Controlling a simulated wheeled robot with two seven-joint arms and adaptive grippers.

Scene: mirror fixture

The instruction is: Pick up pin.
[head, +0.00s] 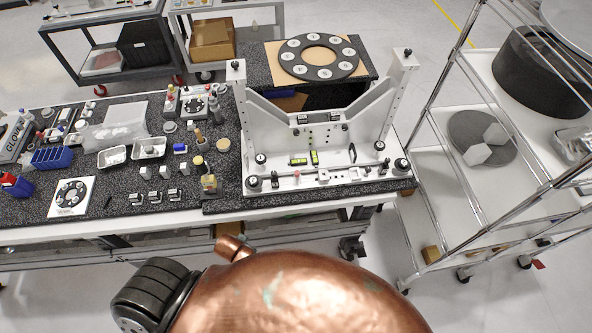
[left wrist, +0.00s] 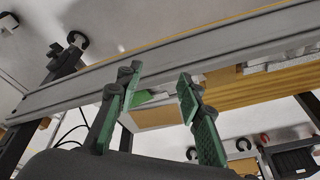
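I cannot tell for sure which small part is the pin. Candidates in the head view are small upright parts around the mirror fixture (head: 320,140), a white frame with two posts on the dark granite bench top. A small brass-coloured block with a post (head: 209,184) stands at the fixture's left. A thin dark piece (head: 108,201) lies farther left. My left gripper (left wrist: 158,79) shows in the left wrist view with its two green-padded fingers apart and nothing between them. It is near a long grey beam, away from the small parts. My right gripper is in neither view.
The bench (head: 125,218) carries two metal trays, a blue bin (head: 52,157), a white plate with a dark ring (head: 71,196) and several small fittings. A large ring (head: 318,58) lies behind the fixture. A wire-shelf cart (head: 470,190) stands right. In the left wrist view, the grey beam (left wrist: 170,62) crosses beyond the fingers.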

